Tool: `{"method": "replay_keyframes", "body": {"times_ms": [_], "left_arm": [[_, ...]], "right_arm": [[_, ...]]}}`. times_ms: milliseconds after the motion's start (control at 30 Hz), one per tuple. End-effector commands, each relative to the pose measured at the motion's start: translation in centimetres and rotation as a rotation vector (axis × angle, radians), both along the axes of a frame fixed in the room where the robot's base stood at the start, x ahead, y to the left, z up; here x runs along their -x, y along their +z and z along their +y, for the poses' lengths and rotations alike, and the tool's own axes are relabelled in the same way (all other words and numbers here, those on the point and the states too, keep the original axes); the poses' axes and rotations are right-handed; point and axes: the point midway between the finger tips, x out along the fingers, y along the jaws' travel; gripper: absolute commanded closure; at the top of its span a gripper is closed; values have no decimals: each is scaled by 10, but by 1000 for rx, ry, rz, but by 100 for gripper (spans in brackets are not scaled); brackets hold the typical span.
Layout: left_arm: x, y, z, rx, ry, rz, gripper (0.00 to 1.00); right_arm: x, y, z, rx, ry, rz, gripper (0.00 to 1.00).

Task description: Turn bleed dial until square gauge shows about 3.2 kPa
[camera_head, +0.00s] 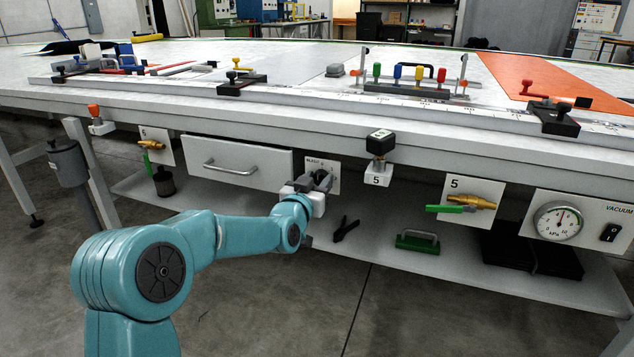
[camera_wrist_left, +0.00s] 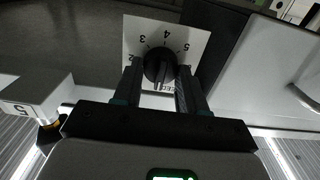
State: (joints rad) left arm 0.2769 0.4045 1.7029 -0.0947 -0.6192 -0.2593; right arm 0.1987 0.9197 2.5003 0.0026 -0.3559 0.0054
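The bleed dial is a round black knob (camera_wrist_left: 159,64) on a white plate with numbers around it, in the middle of the left wrist view. In the head view it (camera_head: 322,180) sits under the table edge, partly hidden by my left gripper (camera_head: 311,187). In the wrist view my left gripper's fingers (camera_wrist_left: 160,84) lie on both sides of the knob, closed against its edges as far as I see. My right gripper is not in view.
A drawer (camera_head: 237,160) with a handle is left of the dial. A green-handled valve (camera_head: 462,204) and a round kPa gauge (camera_head: 558,221) with a vacuum switch (camera_head: 609,233) are to the right.

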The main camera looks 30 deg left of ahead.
Motion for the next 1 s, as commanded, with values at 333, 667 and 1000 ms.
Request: {"method": "replay_keyframes", "body": {"times_ms": [333, 667, 1000], "left_arm": [[0, -1, -1, -80, 0, 19, 89], [0, -2, -1, -340, 0, 82, 89], [0, -2, -2, -653, -1, 159, 89]], "right_arm": [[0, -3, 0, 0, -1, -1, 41], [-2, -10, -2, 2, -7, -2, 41], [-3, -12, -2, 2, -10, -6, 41]]}}
